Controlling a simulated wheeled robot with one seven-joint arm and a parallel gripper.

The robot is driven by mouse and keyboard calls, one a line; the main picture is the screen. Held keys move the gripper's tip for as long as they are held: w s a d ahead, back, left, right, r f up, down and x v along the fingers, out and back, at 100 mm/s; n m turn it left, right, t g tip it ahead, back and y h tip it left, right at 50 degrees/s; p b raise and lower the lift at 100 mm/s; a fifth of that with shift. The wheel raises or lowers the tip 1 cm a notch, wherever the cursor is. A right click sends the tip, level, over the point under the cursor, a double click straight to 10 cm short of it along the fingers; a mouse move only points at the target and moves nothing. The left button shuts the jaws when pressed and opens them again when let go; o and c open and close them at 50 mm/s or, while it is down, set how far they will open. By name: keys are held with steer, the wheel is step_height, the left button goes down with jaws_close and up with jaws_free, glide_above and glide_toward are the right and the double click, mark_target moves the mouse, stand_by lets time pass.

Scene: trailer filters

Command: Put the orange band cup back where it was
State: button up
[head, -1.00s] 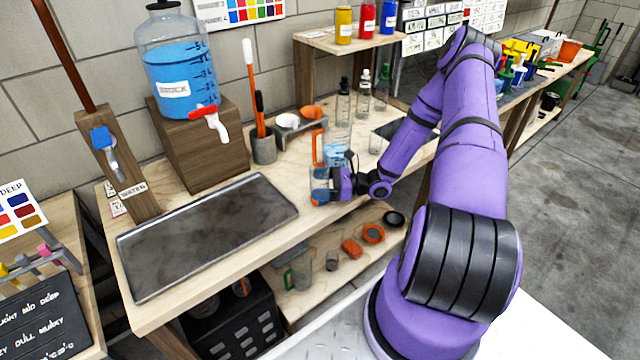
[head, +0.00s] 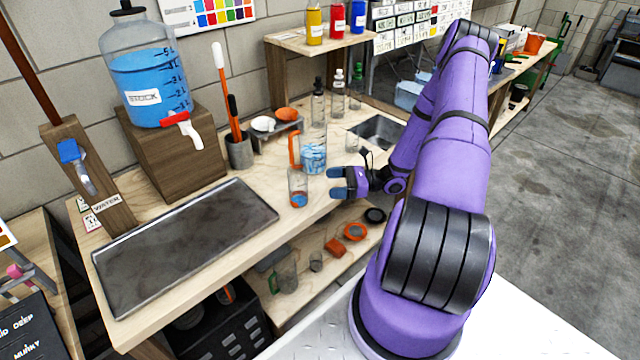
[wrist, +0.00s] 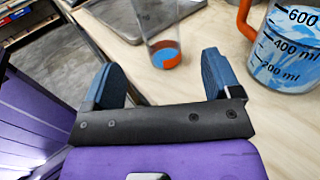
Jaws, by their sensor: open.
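The orange band cup (head: 298,190) is a clear cup standing upright on the wooden bench near its front edge. Blue and an orange band show at its base. In the wrist view the cup (wrist: 163,48) stands just beyond my fingertips, its top cut off by the frame. My gripper (head: 338,182) is open and empty, to the right of the cup with a gap between them. In the wrist view its two blue fingers (wrist: 160,72) are spread wide, with the cup ahead between them.
A measuring jug (head: 313,158) with an orange handle and blue contents stands close behind the cup; it also shows in the wrist view (wrist: 288,50). A dark tray (head: 185,240) lies left. Bottles (head: 338,95) stand behind. The lower shelf holds several small items.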

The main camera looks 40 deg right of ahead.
steer(key=s+a+r+n+g+h, duration=0.25)
steer(key=a+r+n+g, duration=0.45)
steer(key=r, duration=0.7)
steer(key=s+a+r+n+g+h, duration=0.1)
steer(key=a+r+n+g+h, duration=0.35)
steer(key=a+r+n, duration=0.65)
steer(key=s+a+r+n+t+h, duration=0.2)
steer(key=s+r+n+t+h, duration=0.1)
steer(key=s+r, duration=0.5)
steer(key=s+a+r+n+t+h, duration=0.2)
steer(key=s+r+n+t+h, duration=0.1)
steer(key=s+r, duration=0.5)
steer(key=shift+s+r+n+h, duration=0.35)
steer(key=shift+r+n+h, duration=0.35)
steer(key=shift+r, duration=1.05)
